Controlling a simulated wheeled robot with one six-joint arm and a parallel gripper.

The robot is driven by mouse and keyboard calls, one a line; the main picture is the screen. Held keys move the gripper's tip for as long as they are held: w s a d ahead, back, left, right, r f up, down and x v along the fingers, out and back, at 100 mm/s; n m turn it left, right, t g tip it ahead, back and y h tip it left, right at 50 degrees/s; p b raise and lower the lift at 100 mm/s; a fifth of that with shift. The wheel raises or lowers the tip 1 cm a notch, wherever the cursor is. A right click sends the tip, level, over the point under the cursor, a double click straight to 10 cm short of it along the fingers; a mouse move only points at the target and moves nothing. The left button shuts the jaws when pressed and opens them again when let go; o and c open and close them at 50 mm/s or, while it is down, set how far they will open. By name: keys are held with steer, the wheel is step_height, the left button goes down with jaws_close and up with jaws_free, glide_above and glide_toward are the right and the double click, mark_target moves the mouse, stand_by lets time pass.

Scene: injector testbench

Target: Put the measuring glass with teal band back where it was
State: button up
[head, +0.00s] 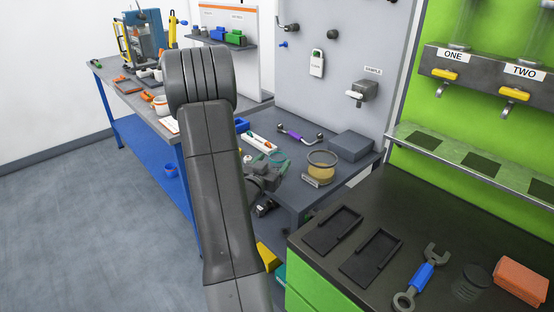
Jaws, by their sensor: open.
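A small teal ring (279,157), likely the band of the measuring glass, shows on the grey side bench just right of my arm. The glass itself is too small and too hidden to make out clearly. My gripper (266,172) is dark grey, open, and low over this bench, close beside the teal ring. My forearm hides part of it, and I cannot tell whether it touches the glass.
A purple-handled tool (298,136) and a grey box (350,146) lie further back on the bench. The black counter (410,208) at right bears two dark trays, a blue-handled wrench (423,276) and an orange block (522,280). A dispenser marked SAMPLE (361,92) hangs on the panel.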

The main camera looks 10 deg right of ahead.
steer(key=b+v, duration=0.1)
steer(key=v, duration=0.7)
